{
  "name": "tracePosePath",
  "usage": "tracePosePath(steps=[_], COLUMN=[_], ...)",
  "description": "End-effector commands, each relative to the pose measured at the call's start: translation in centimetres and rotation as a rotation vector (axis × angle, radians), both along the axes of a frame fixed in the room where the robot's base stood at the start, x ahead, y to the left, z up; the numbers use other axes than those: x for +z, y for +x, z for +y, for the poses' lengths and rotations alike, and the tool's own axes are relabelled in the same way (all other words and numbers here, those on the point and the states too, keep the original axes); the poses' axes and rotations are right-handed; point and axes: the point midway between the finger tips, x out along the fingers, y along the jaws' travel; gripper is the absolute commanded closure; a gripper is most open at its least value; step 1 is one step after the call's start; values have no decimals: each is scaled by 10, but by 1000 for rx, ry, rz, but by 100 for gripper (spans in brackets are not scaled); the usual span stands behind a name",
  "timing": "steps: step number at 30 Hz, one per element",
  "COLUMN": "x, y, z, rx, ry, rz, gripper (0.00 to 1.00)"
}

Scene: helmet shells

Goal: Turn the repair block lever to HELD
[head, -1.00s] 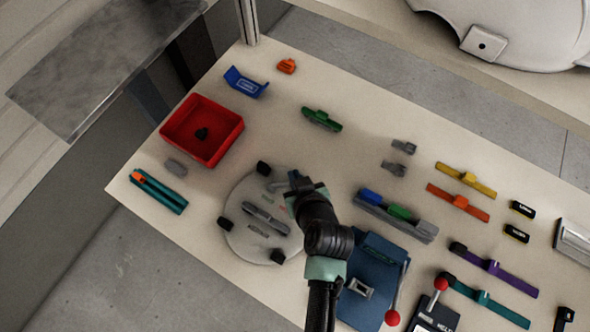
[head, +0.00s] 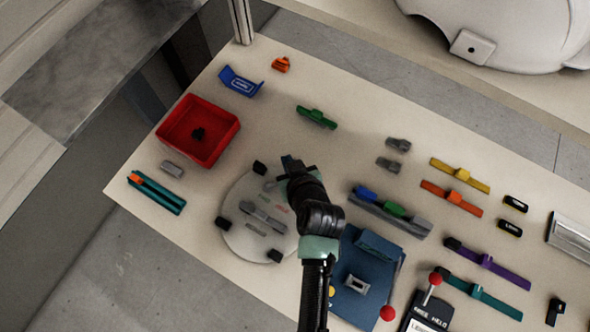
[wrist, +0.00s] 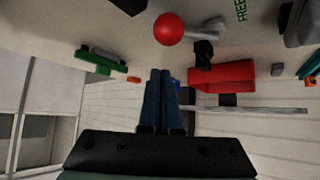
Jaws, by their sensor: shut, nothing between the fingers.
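A round grey plate (head: 236,232) with black clamps lies on the table, with small green and red lettering and a grey bar on it. A grey lever shaft (head: 271,185) shows at its upper edge. In the wrist view the lever has a red ball (wrist: 168,29) and green FREE lettering (wrist: 241,10) lies near it. Its small label is unreadable, so I cannot confirm it is the repair block. My gripper (head: 290,163) is shut and empty by this lever, hiding the ball in the head view. The shut fingers (wrist: 160,75) point just beside the ball, apart from it in the picture.
A blue block (head: 362,275) and a black block marked FREE HELD (head: 428,312) at the right also carry red-ball levers. A red tray (head: 232,127) stands up-left of the plate. A green part (head: 317,117) lies beyond my gripper, with clear table around it.

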Motion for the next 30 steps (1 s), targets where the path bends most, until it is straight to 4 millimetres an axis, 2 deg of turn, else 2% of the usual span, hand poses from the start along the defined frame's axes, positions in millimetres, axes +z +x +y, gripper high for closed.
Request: tracePosePath(steps=[9, 16, 21, 30], x=[40, 61, 68, 69], y=[-41, -64, -71, -71], z=[-8, -13, -14, -14], rx=[-1, -1, -1, -1], ry=[-1, 1, 1, 0], rz=[-1, -2, -2, -3], gripper=[100, 100, 100, 100])
